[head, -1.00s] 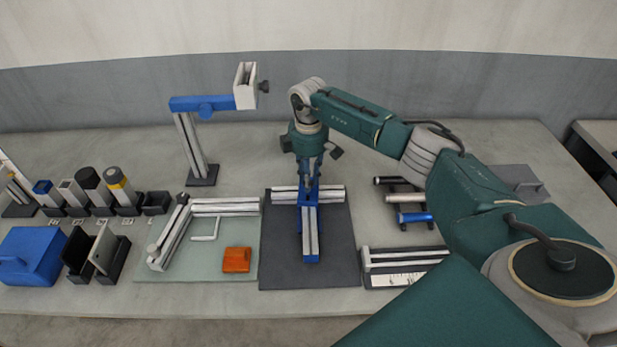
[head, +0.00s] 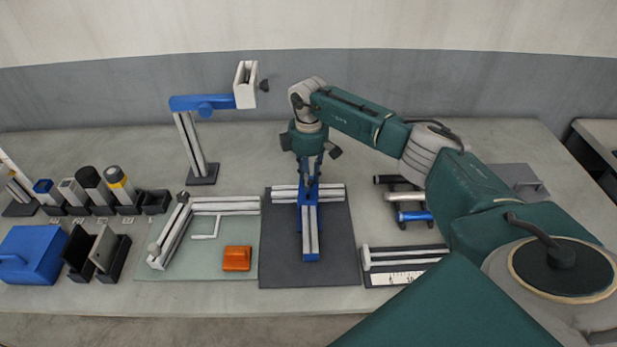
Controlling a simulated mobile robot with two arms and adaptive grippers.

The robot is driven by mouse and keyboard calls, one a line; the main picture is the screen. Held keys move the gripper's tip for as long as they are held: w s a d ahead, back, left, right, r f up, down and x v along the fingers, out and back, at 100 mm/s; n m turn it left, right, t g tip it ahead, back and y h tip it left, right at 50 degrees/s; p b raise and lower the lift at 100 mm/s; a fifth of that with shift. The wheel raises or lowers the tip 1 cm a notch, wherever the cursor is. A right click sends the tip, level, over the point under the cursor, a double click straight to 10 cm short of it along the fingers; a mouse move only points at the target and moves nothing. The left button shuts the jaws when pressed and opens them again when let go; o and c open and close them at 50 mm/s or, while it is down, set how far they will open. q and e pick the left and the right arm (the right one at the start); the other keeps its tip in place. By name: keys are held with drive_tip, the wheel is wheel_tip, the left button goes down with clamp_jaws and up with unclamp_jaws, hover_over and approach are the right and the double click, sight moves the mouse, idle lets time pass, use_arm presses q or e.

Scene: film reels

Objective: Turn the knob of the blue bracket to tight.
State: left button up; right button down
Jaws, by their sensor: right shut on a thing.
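The blue bracket (head: 308,197) sits on the dark mat, where a crosswise silver rail and a lengthwise silver rail meet. My right gripper (head: 310,182) points straight down over the bracket and is shut on its knob. The knob itself is hidden between the fingers, so its angle cannot be read. My left gripper is not in view.
The dark mat (head: 340,262) lies mid-table. Left of it, a pale green mat (head: 200,270) holds rails, a hex key and an orange block (head: 237,258). A blue-armed stand (head: 204,176) rises behind. A rack of rollers (head: 408,197) is at right.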

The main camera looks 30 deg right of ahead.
drive_tip(key=c, duration=1.5)
unclamp_jaws()
drive_tip(key=shift+r, duration=0.2)
wheel_tip(320, 180, up, 12)
drive_tip(key=shift+f, duration=0.15)
drive_tip(key=shift+s+f, duration=0.1)
drive_tip(key=shift+f, duration=0.05)
